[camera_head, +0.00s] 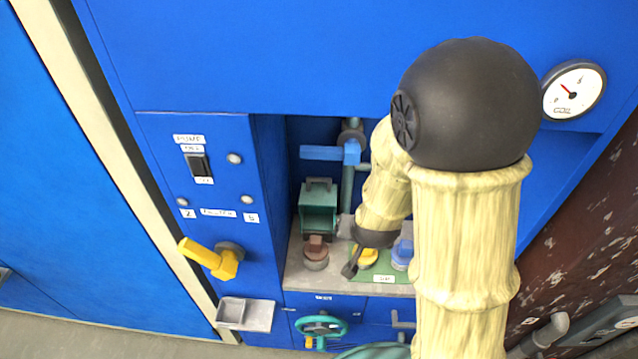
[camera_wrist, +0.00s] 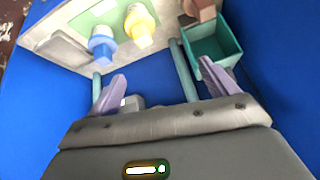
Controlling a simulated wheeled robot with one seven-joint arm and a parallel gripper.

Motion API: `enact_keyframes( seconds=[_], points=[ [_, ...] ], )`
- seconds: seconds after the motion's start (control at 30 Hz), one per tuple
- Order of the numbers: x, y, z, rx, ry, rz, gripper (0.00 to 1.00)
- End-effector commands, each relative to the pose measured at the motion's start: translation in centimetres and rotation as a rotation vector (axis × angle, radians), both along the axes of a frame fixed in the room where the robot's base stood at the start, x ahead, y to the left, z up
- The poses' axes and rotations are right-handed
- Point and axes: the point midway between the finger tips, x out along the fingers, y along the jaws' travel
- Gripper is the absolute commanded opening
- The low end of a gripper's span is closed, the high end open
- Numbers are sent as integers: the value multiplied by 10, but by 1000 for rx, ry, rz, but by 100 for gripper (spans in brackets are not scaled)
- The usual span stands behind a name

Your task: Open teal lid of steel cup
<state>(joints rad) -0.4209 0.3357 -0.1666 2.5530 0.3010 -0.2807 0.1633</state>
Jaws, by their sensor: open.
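I cannot clearly make out a steel cup with a teal lid in either view. A teal open-topped box (camera_head: 318,212) with a grey handle at its back stands on the shelf in the head view. It also shows at the upper right of the wrist view (camera_wrist: 234,52). My gripper (camera_wrist: 163,72) is open, its two lilac fingers apart, with no object seen held. The box is beyond the right finger. A small pale grey object (camera_wrist: 131,102) shows low between the fingers, partly hidden by my gripper body. In the head view my arm hides part of the shelf.
The shelf (camera_head: 298,277) is in a blue recess. It bears a brown-topped piece (camera_head: 316,254), a yellow piece (camera_head: 366,256) and a blue piece (camera_head: 401,255), the last two on a green mat. A blue-handled pipe valve (camera_head: 325,153) and a yellow lever (camera_head: 205,256) stick out nearby.

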Motion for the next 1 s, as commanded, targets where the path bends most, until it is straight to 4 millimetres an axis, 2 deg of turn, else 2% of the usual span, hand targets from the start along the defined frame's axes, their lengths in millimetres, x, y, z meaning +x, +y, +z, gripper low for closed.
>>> enact_keyframes(
  seconds=[0.03, 0.1, 0.2, 0.33, 0.47, 0.6, 0.7, 1.0],
  points=[
    [6, 10, -19, -13, -38, -11, 85],
    [16, 20, -33, -31, -116, -42, 85],
    [27, 32, -48, -64, -241, -71, 85],
    [37, 48, -58, -118, -431, -80, 85],
    [40, 68, -57, -168, -653, -46, 85],
    [34, 92, -44, -198, -877, 18, 85],
    [29, 104, -35, -203, -980, 53, 85],
    [27, 109, -29, -201, -1025, 66, 85]
  ],
)
